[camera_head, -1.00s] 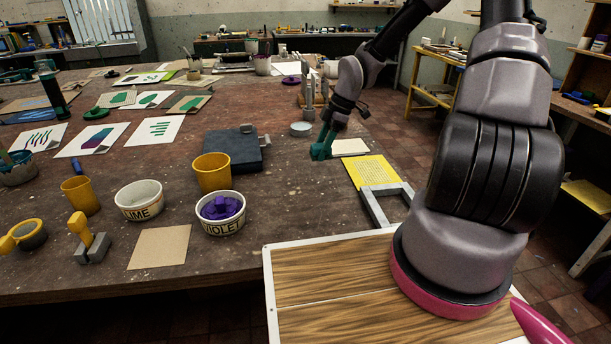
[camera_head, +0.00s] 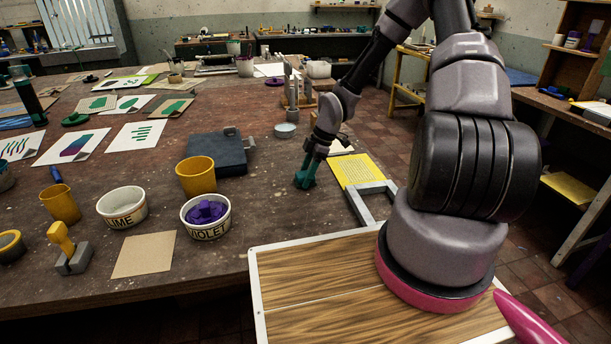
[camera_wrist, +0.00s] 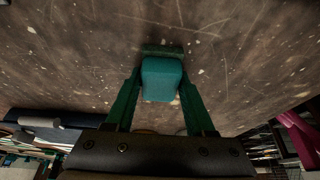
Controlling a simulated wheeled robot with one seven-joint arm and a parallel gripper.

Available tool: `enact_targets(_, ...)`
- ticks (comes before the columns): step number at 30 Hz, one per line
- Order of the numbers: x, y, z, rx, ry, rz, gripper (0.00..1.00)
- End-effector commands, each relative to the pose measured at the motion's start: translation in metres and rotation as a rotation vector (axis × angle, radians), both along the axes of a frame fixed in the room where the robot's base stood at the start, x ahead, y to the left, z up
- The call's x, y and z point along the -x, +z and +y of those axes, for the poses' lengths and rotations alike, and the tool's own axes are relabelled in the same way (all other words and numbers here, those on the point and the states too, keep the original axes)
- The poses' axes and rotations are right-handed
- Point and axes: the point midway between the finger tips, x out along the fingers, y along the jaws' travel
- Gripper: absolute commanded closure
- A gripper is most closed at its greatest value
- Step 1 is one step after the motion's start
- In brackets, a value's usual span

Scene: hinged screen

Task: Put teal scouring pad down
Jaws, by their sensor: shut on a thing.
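The teal scouring pad (camera_wrist: 162,80) is a rounded teal block between the fingers in the wrist view. My gripper (camera_wrist: 162,92) is shut on it, with one green finger on each side. In the head view my gripper (camera_head: 305,181) is low over the brown worktable (camera_head: 262,215), right of the dark blue block. The pad is hard to tell from the green fingers there. The speckled tabletop fills the wrist view beyond the pad; I cannot tell whether the pad touches it.
A dark blue block (camera_head: 217,152), yellow cup (camera_head: 196,175) and VIOLET bowl (camera_head: 206,228) stand left of my gripper. A yellow sheet (camera_head: 357,171) and grey frame (camera_head: 371,203) lie to its right. A small tin (camera_head: 285,130) stands behind. Bare tabletop lies in front.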

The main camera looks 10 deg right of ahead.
Motion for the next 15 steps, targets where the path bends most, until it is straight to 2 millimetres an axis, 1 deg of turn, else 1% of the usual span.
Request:
enact_targets(1, 0.0002, -0.0019, 0.0001, 0.0, 0.0, 0.001, 1.0)
enact_targets(2, 0.0, -0.0014, -0.0001, 0.0, 0.0, 0.0, 0.34)
enact_targets(3, 0.0, -0.0013, -0.0001, 0.0, 0.0, 0.0, 0.19)
enact_targets(4, 0.0, -0.0013, -0.0001, 0.0, 0.0, 0.0, 0.16)
enact_targets(15, -0.0001, -0.0001, 0.0, 0.0, 0.0, 0.0, 0.16)
